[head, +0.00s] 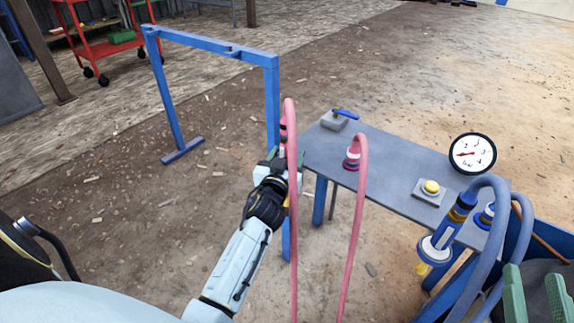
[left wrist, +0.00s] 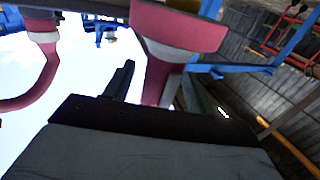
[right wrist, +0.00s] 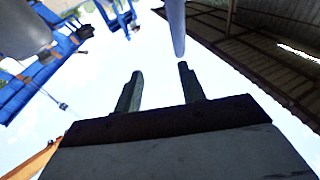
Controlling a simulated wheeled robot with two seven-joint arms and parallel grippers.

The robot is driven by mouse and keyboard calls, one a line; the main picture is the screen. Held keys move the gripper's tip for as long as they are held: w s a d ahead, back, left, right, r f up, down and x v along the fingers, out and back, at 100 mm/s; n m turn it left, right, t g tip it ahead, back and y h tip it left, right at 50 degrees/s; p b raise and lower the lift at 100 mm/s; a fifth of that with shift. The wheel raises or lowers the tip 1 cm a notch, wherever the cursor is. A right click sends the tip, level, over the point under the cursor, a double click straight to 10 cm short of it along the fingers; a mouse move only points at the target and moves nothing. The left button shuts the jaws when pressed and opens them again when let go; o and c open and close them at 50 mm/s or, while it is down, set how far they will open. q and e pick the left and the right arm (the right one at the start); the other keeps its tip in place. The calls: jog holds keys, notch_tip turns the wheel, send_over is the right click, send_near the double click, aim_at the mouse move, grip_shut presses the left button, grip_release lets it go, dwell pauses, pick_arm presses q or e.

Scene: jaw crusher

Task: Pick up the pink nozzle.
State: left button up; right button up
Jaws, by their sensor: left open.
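The pink nozzle (head: 284,132) is upright beside the right post of the blue frame, with a pink hose arching from its top. My left gripper (head: 277,160) is at its lower part. In the left wrist view the pink nozzle (left wrist: 155,82) stands between the two dark fingers (left wrist: 155,88), its wide flange above them. The fingers are open; I cannot tell whether either touches it. My right gripper (head: 536,292) is at the lower right in the head view, open and empty. Its spread fingers (right wrist: 160,88) also show in the right wrist view.
Another pink fitting (head: 352,158) with a hose sits at the grey table (head: 385,165). The table carries a blue-handled valve (head: 340,118), a yellow button (head: 431,187) and a gauge (head: 472,154). A blue hose (head: 486,184) and blue nozzle (head: 438,246) stand near my right gripper.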

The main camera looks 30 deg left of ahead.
pick_arm(q)
jog(key=c, duration=1.2)
jog(key=shift+r, duration=0.1)
